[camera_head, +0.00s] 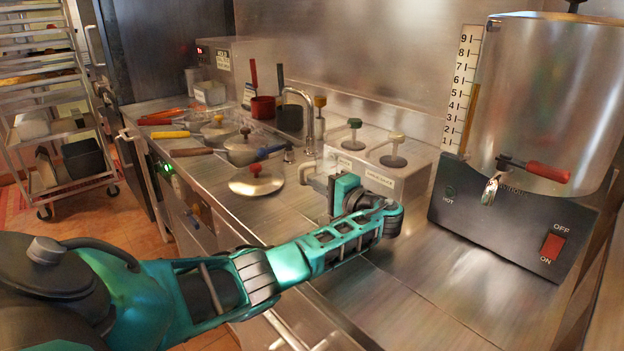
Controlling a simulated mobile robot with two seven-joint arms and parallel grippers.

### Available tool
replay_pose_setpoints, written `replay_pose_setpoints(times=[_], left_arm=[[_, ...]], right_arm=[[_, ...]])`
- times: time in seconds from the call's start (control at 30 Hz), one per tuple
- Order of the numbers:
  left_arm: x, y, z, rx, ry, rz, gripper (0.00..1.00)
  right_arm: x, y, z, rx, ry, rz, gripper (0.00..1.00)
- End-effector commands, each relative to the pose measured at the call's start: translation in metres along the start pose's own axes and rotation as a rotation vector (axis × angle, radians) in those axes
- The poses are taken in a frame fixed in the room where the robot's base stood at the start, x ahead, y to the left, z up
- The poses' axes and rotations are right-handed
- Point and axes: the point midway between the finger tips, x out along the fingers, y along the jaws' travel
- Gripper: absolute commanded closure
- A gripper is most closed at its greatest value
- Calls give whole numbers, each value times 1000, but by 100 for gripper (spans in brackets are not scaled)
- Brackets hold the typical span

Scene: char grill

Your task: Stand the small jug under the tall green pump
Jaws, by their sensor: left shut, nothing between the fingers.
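The tall green pump (354,131) has a green knob on a metal stem and rises from the top of a steel dispenser box (414,180) on the counter. A pale, handled metal shape (309,172) stands at the box's left front, partly hidden behind my gripper. It may be the small jug, but I cannot tell for sure. My left gripper (343,193) is shut and empty, in front of the dispenser box and just right of that shape. I cannot tell whether they touch. My right gripper is not in view.
A second pump with a yellow-green knob (396,149) stands right of the green one. A large steel boiler (548,100) with a red-handled tap is at the right. Pans and a lid (256,181) lie at the left. The front right counter is clear.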

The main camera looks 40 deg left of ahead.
Motion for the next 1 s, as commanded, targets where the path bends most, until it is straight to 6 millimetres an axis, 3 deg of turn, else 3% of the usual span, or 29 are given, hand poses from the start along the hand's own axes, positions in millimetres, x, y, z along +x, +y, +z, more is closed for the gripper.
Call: replay_pose_setpoints(times=[0.3,0.5,1.0], left_arm=[[-72,1,0,1,3,3,100],[-100,1,0,1,2,1,100],[-108,0,0,1,0,-1,100]], right_arm=[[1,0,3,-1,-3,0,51],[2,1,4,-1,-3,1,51],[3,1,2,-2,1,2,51]])
